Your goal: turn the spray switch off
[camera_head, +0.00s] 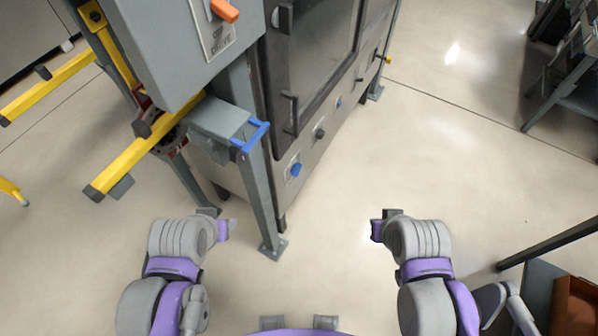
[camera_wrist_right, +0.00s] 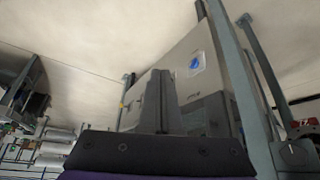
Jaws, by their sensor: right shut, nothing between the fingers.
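A blue knob (camera_head: 296,169) sits on the lower front panel of the grey cabinet (camera_head: 310,155). A blue knob on a pale plate also shows in the right wrist view (camera_wrist_right: 195,63). I cannot read which control is the spray switch.
A grey post (camera_head: 262,190) with a blue bracket (camera_head: 255,135) stands before the cabinet. A grey box (camera_head: 185,45) with an orange lever (camera_head: 224,11) and a yellow bar (camera_head: 125,165) are at left. A brown bin (camera_head: 577,305) is at lower right.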

